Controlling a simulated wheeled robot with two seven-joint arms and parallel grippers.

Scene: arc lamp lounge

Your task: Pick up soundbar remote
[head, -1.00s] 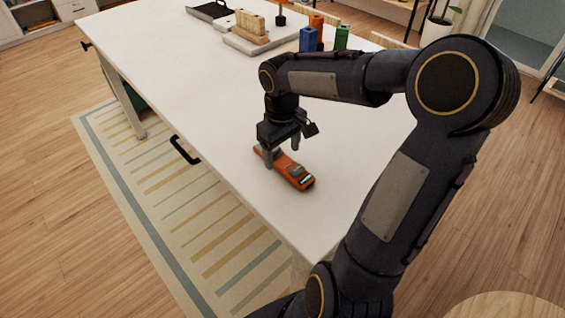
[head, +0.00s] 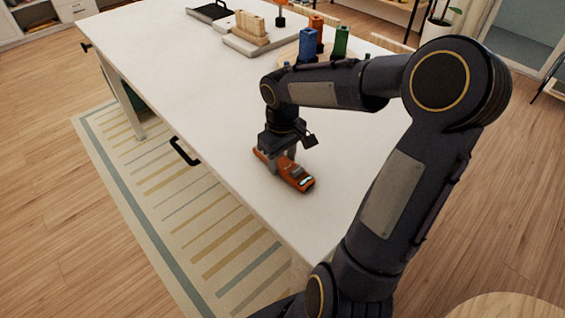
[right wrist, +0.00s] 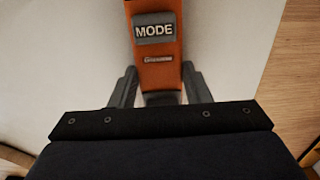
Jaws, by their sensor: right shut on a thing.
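The soundbar remote, an orange bar with dark parts (head: 299,178), lies on the white table near its front edge. It also shows in the right wrist view (right wrist: 157,65), with a grey "MODE" label and its near end between the fingers. My right gripper (head: 283,163) points down over the remote's middle, with its fingers shut on the sides of it. The same gripper shows in the right wrist view (right wrist: 160,90). The remote appears to rest on the tabletop. The gripper hides part of it. My left gripper is not in view.
The white table (head: 190,80) is clear around the remote. Blue (head: 308,42) and green (head: 341,40) blocks stand at the back, near a wooden piece on a pale board (head: 247,45). A black handle (head: 185,151) juts from the table's front. A striped rug lies below.

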